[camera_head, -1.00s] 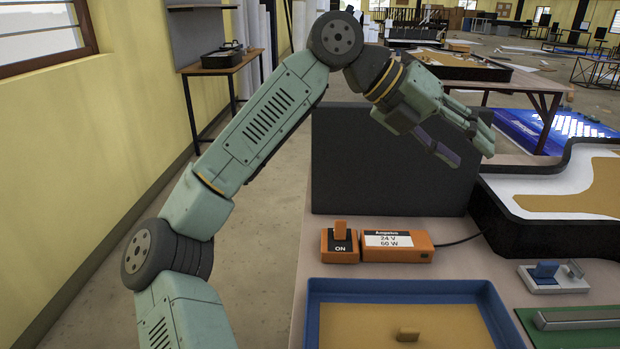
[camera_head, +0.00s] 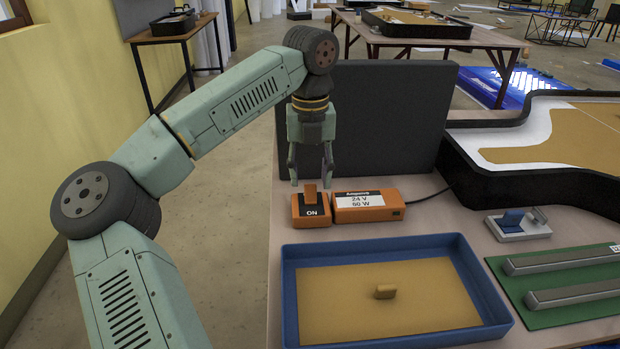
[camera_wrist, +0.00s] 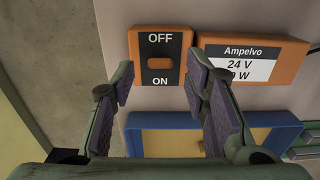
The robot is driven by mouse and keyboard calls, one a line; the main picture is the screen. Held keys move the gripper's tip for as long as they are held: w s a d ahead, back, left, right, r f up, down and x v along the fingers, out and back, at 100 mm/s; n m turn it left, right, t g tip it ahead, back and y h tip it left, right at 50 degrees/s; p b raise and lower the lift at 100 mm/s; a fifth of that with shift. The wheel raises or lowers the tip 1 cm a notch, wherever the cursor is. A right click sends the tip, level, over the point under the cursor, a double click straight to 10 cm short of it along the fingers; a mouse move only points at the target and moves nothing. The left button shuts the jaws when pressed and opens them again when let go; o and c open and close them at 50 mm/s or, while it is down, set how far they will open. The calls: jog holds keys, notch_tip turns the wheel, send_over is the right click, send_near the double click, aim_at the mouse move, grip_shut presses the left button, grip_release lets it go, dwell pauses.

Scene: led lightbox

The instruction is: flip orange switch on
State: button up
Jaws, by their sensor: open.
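The orange switch (camera_head: 311,208) sits on the table, an orange box with a black face and an upright orange lever (camera_head: 310,193). The word ON shows on its near side. In the wrist view the switch (camera_wrist: 145,66) shows OFF at the top and ON at the bottom, with the lever (camera_wrist: 160,63) between them. Which way the lever leans I cannot tell. My gripper (camera_head: 311,183) points down just above the switch, fingers apart and empty. In the wrist view the fingers of my gripper (camera_wrist: 160,82) stand either side of the switch's lower part.
An orange power box (camera_head: 367,205) marked 24 V stands close to the right of the switch, with a black cable. A blue-rimmed tray (camera_head: 291,300) lies in front. A dark panel (camera_head: 390,115) stands behind. A small blue-and-white switch (camera_head: 518,224) is at right.

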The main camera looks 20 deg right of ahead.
jog(key=shift+f, duration=1)
grip_shut()
